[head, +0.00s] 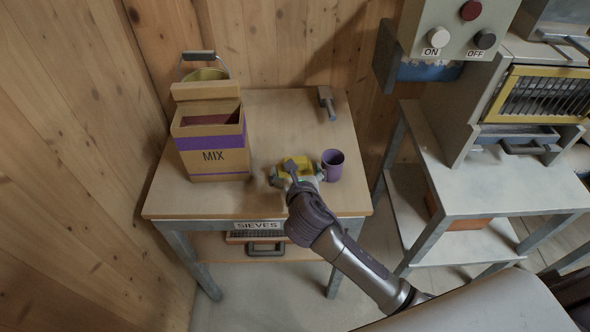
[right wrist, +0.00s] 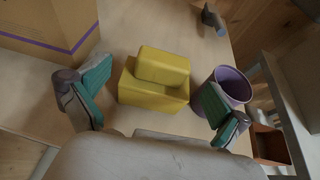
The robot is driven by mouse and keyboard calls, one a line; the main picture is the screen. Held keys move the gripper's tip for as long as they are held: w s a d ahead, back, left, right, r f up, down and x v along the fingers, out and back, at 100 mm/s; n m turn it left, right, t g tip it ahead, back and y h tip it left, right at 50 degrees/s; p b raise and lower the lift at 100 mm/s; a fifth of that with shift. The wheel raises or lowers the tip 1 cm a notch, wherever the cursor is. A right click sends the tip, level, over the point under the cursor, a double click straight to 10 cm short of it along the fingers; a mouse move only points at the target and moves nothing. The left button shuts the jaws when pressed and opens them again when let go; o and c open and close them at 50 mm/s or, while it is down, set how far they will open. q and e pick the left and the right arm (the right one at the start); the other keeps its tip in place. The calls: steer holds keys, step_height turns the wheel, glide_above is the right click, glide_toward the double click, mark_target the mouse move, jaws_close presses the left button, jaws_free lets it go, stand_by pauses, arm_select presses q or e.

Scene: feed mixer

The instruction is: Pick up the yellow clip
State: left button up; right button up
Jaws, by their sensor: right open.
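The yellow clip (right wrist: 155,80) sits on the wooden table, a blocky piece with a raised rounded upper part. In the right wrist view it lies between the two open, green-padded fingers of my right gripper (right wrist: 155,103), with a gap on each side. In the head view the clip (head: 300,162) is partly hidden by my right gripper (head: 292,174), which reaches over the table's front part. The right gripper holds nothing. My left gripper is not in view.
A purple mug (head: 332,165) stands just right of the clip, close to one finger. A MIX box (head: 212,150) stands to the left, with a bucket (head: 206,73) behind it. A scoop-like tool (head: 327,102) lies at the table's back right. The table's middle (head: 280,125) is clear.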

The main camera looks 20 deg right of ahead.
steer(key=shift+x, duration=3.15)
steer(key=shift+s+f, duration=0.1)
steer(key=shift+f, duration=0.1)
steer(key=shift+c, duration=0.3)
steer(key=c, duration=0.5)
